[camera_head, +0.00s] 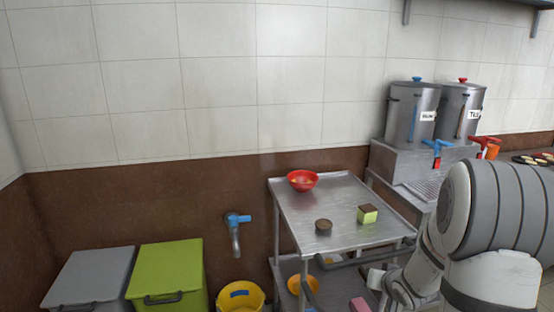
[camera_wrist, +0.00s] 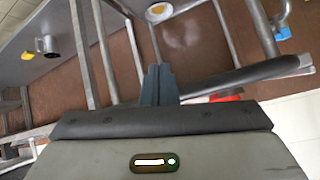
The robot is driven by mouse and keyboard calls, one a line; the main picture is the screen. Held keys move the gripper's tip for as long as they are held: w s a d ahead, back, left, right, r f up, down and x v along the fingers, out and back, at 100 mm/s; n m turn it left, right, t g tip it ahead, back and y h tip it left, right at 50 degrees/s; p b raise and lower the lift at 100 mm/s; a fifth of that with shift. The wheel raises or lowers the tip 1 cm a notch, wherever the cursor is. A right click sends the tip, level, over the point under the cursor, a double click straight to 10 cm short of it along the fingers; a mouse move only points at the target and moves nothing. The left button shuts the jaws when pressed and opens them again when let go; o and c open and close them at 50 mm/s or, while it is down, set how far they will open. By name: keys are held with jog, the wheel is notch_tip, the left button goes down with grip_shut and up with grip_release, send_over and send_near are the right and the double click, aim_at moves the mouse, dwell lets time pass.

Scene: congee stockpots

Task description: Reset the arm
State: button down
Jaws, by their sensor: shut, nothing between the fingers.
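My gripper (camera_wrist: 158,85) shows in the wrist view as two dark fingers held together, with nothing between them. I cannot tell whether the fingers touch any rail. In the head view my white and grey arm stands at the lower right, bent down beside the steel cart (camera_head: 345,205). The fingertips are not clear in that view.
The cart top holds a red bowl (camera_head: 303,180), a small brown cup (camera_head: 323,227) and a green and brown block (camera_head: 367,214). Two steel stockpots (camera_head: 412,115) stand behind. A yellow bucket (camera_head: 240,297), green bin (camera_head: 168,270) and grey bin (camera_head: 90,275) stand left.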

jog(key=s+a+r+g+h+p, duration=0.3)
jog(key=s+a+r, duration=0.1)
jog(key=s+r, duration=0.7)
jog(key=s+a+r+n+g+y+p, duration=0.1)
jog(key=s+a+r, duration=0.3)
jog(key=s, duration=0.4)
jog(key=s+a+r+n+g+y+p, duration=0.1)
jog(key=s+a+r+g, duration=0.2)
jog(key=s+a, duration=0.2)
jog(key=s, duration=0.3)
jog(key=shift+r+y+p, duration=0.3)
jog(key=shift+r+p, duration=0.05)
jog(key=shift+r, duration=0.05)
jog(key=c, duration=2.2)
grip_release()
